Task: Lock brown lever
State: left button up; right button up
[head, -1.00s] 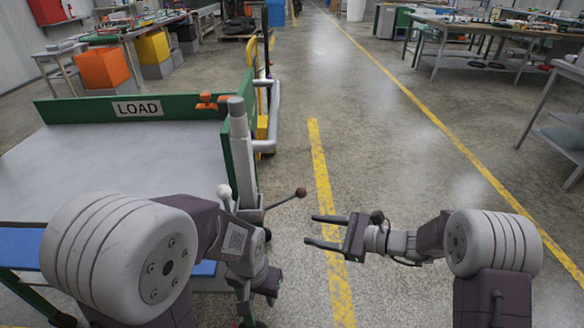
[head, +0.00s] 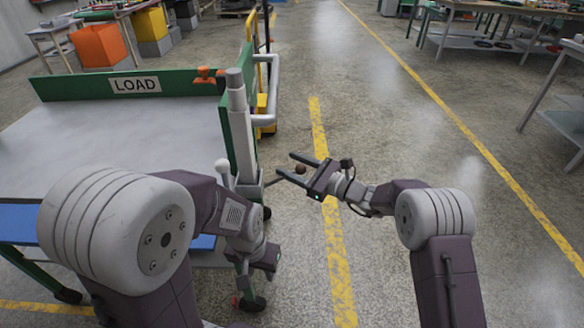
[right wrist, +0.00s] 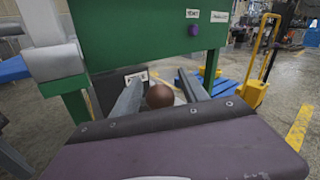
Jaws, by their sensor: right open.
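The brown lever ends in a round brown knob (head: 300,169), with a thin rod running left to the grey post of the cart. My right gripper (head: 285,163) is open, its two fingers pointing left with the knob between them. In the right wrist view the knob (right wrist: 160,95) sits between the open fingers (right wrist: 161,73), near the palm. I cannot tell whether it touches either finger. My left gripper (head: 266,260) hangs low beside the cart's corner, below the white-knobbed lever (head: 222,166). Its fingers are too small and dark to read.
The grey cart deck (head: 110,140) with a green LOAD board (head: 70,88) fills the left. Open floor with yellow lines (head: 430,112) lies to the right; workbenches stand at the back right.

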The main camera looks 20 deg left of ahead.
grip_shut()
dwell(1.4)
